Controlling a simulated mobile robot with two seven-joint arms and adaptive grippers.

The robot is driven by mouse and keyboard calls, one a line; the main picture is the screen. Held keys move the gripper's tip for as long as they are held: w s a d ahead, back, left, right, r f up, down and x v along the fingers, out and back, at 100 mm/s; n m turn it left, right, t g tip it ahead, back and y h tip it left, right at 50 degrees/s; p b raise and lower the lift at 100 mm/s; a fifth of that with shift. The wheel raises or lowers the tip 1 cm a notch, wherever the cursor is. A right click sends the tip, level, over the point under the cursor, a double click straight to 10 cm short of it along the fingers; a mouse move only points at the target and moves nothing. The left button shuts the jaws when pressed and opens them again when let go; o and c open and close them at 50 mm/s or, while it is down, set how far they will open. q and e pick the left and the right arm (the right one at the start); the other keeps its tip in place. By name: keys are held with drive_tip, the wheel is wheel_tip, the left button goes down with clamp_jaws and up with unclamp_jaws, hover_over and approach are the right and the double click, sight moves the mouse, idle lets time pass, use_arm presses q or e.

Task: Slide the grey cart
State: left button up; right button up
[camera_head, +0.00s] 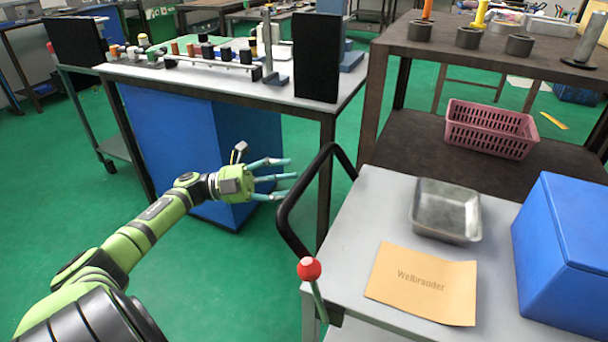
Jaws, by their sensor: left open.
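The grey cart (345,235) stands at the lower right with a light grey flat top. Its black looped handle (284,208) rises at its left end. A green lever with a red ball knob (309,268) stands at the cart's near left corner. My left gripper (276,178) is open and empty, its teal fingers spread and pointing right. In the picture its fingertips lie just left of the handle; a small gap of floor and table leg shows between them. My right gripper is not in view.
On the cart are a metal tray (417,221), an envelope marked "Welbrauder" (422,283) and a blue box (560,255). A brown workbench (480,55) with a pink basket (491,130) stands behind it. A white-topped table (215,83) is behind my gripper. Green floor is clear at left.

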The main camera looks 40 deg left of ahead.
use_arm(q)
drive_tip(key=v, duration=0.6)
drive_tip(key=shift+a, duration=0.2)
drive_tip(key=shift+s, duration=0.15)
